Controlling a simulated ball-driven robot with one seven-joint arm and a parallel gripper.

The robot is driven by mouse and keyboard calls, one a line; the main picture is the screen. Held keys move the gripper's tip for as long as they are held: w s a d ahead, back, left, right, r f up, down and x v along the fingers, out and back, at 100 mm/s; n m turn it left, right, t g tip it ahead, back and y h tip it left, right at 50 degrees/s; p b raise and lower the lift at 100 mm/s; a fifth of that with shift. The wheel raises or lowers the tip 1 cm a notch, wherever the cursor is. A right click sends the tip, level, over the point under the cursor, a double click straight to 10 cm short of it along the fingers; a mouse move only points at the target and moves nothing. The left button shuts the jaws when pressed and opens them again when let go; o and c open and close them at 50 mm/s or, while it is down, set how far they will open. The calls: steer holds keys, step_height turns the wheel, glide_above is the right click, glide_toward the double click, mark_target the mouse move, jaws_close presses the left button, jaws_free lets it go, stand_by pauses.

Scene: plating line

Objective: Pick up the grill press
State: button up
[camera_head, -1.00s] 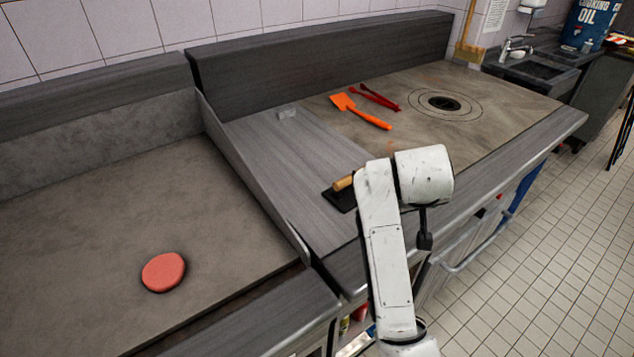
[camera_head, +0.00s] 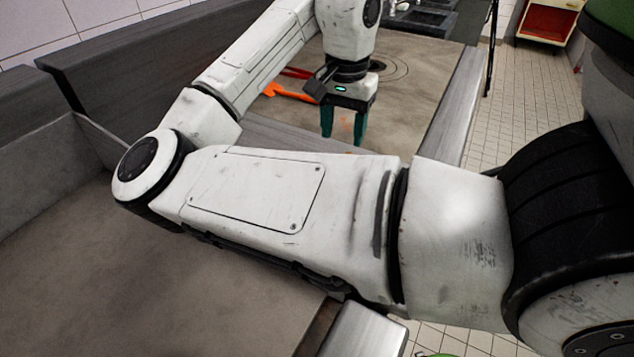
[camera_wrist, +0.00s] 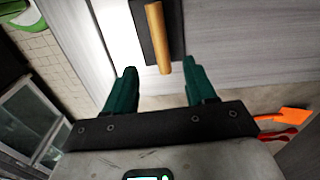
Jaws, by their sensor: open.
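The grill press (camera_wrist: 176,52) shows at the top of the wrist view as a dark flat plate with a wooden handle (camera_wrist: 157,38). It lies on the grey counter strip, ahead of my fingertips and between their lines. My gripper (camera_wrist: 158,84) has two green fingers spread apart with nothing between them. In the head view my gripper (camera_head: 343,138) points down over the counter. There my arm hides the grill press. How high the fingers are above the press I cannot tell.
An orange spatula (camera_head: 288,92) and red tongs (camera_head: 298,72) lie on the cooktop behind my gripper; the spatula (camera_wrist: 284,117) also shows at the wrist view's right. A raised divider (camera_head: 97,139) separates the left griddle (camera_head: 60,270). Tiled floor (camera_head: 531,75) lies right of the counter.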

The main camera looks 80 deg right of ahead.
steer(key=shift+w+a+f, duration=0.1)
steer(key=shift+w+f, duration=0.05)
steer(key=shift+f, duration=0.25)
step_height(320, 180, down, 4)
steer(key=shift+f, duration=2.95)
jaws_close()
steer(key=shift+r, duration=0.1)
